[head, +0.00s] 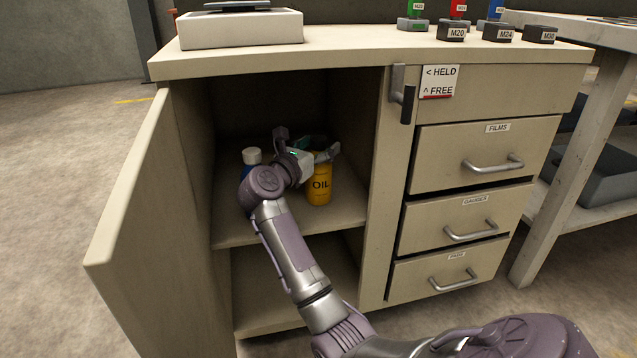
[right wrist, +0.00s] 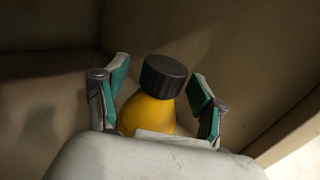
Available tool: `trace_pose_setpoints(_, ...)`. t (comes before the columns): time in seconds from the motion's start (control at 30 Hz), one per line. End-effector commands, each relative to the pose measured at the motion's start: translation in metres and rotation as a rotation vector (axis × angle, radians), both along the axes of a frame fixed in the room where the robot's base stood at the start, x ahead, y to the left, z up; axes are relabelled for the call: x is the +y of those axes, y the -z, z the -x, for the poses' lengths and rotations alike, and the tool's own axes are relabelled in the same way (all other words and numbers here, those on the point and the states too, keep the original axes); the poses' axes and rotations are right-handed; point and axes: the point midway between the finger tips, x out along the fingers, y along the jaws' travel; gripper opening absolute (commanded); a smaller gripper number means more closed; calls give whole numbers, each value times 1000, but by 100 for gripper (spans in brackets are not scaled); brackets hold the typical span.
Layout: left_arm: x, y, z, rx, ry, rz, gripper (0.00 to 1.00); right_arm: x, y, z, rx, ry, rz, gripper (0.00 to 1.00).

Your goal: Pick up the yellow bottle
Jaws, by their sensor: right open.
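The yellow bottle (head: 319,187), labelled OIL, stands upright on the upper shelf inside the open cabinet. My right gripper (head: 310,147) reaches into the cabinet at the height of the bottle's top and hides that part in the head view. In the right wrist view the yellow bottle (right wrist: 148,114) with its black cap sits between the two green-padded fingers of my right gripper (right wrist: 158,98). The fingers are open, with a visible gap on each side of the cap. The bottle's lower part is hidden there by the gripper body. My left gripper is not in view.
A blue bottle with a white cap (head: 252,156) stands left of the yellow one, partly behind my arm. The cabinet door (head: 135,190) is swung open to the left. The cabinet's divider wall (head: 378,190) is close on the right. The lower shelf (head: 265,312) looks empty.

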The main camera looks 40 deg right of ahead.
Motion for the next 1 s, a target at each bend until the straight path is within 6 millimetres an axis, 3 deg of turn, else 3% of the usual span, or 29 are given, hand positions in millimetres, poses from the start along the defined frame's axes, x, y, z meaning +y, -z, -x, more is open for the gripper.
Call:
trace_pose_setpoints(0.13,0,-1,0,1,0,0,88,0,-1,0,0,0,0,68)
trace_pose_setpoints(0.53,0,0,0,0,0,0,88,0,-1,0,0,0,0,1)
trace_pose_setpoints(1.0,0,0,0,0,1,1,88,1,-2,0,-2,0,2,0)
